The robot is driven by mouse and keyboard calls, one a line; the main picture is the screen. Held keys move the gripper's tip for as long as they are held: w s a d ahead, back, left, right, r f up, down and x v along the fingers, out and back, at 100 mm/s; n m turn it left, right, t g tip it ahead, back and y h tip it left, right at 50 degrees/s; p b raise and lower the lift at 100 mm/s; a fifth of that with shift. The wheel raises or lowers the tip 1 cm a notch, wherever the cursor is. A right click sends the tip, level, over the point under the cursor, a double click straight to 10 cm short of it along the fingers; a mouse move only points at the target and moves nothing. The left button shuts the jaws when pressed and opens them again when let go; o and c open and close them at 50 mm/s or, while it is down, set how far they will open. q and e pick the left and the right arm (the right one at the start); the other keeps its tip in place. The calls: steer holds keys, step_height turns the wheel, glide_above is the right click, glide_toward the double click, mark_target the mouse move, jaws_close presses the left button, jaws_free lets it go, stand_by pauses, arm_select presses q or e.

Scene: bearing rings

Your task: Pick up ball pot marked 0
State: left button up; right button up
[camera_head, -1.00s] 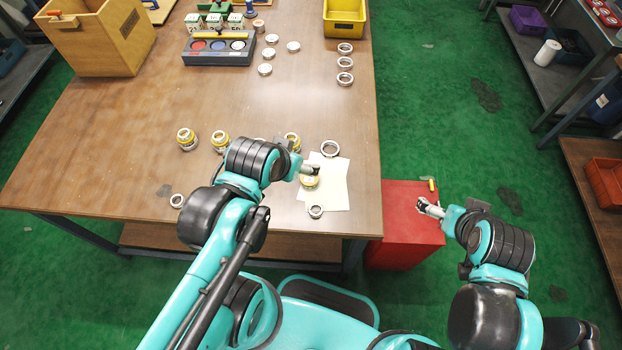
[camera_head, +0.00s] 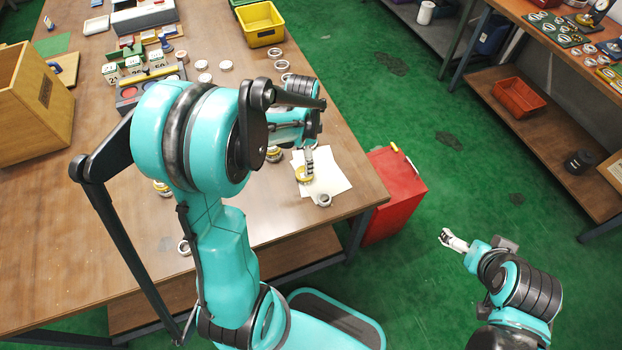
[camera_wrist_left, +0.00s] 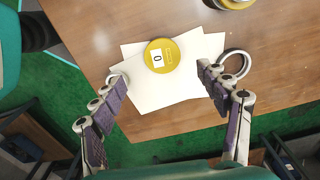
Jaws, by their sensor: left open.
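The ball pot marked 0 has a round yellow lid (camera_wrist_left: 162,55) with a white label. It lies on white paper sheets (camera_wrist_left: 185,88) on the table. In the head view the pot (camera_head: 304,175) is partly covered by my left gripper (camera_head: 309,160). In the wrist view my left gripper (camera_wrist_left: 160,75) is open, its two fingers spread either side of the pot and slightly below it in the picture; nothing is between them. I cannot tell its height above the pot. My right gripper (camera_head: 453,241) is over the floor beside the red cabinet; its jaw is too small to read.
Other yellow-lidded pots (camera_head: 162,188) stand on the table, partly behind my arm. A red cabinet (camera_head: 393,190) stands beside the table.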

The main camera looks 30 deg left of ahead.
arm_select(q)
step_height(320, 180, down, 3)
steer(key=shift+w+b, duration=0.1)
steer(key=shift+b, duration=0.45)
step_height(320, 180, down, 5)
steer(key=shift+w+a+r+b, duration=0.1)
steer(key=shift+b, duration=1.15)
steer(key=shift+r, duration=0.15)
steer(key=c, duration=1.3)
